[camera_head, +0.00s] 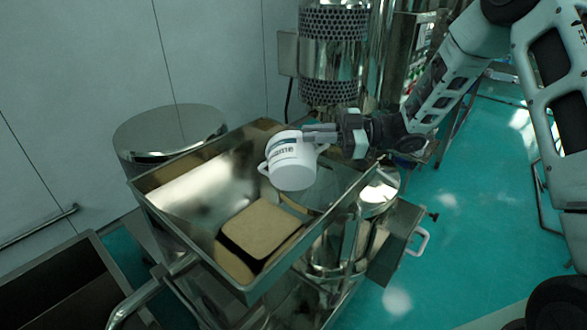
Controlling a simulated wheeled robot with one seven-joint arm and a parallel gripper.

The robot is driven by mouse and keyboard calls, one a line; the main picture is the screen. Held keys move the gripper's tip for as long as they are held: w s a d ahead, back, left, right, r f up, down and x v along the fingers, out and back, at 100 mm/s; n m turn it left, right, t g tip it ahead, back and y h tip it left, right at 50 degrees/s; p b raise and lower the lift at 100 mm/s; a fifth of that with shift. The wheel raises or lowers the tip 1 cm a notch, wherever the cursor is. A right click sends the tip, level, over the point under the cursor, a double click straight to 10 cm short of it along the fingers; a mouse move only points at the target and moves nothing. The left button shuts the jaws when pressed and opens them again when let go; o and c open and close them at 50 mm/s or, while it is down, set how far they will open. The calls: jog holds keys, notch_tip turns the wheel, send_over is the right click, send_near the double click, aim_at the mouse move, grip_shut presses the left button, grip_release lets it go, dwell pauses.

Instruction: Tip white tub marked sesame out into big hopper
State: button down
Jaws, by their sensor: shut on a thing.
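The white tub (293,170) with dark lettering is held above the right back part of the big metal hopper (185,232). The tub is tilted, and its mouth is not clearly visible. Inside the hopper lies a tan block-like mass (262,228) near the front corner. I cannot tell whether anything is falling from the tub.
A round metal drum (170,135) stands behind the hopper at left. A perforated metal column (334,50) rises behind the tub. A dark open bin (55,290) is at the lower left. Green floor (460,220) is open at right.

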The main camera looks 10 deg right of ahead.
jog(key=shift+f+n+b, duration=0.15)
jog(key=shift+n+b, duration=0.35)
jog(key=shift+b, duration=0.3)
jog(key=n+b, duration=0.2)
jog(key=b, duration=0.1)
jog(key=n+b, duration=0.3)
jog(key=b, duration=0.2)
jog(key=shift+n+b, duration=0.45)
jog(key=shift+n, duration=0.05)
jog(key=shift+n+b, duration=0.3)
jog(key=shift+b, duration=0.5)
jog(key=n+b, duration=0.5)
jog(key=b, duration=0.5)
jog(key=shift+n+b, duration=0.5)
jog(key=shift+n, duration=0.1)
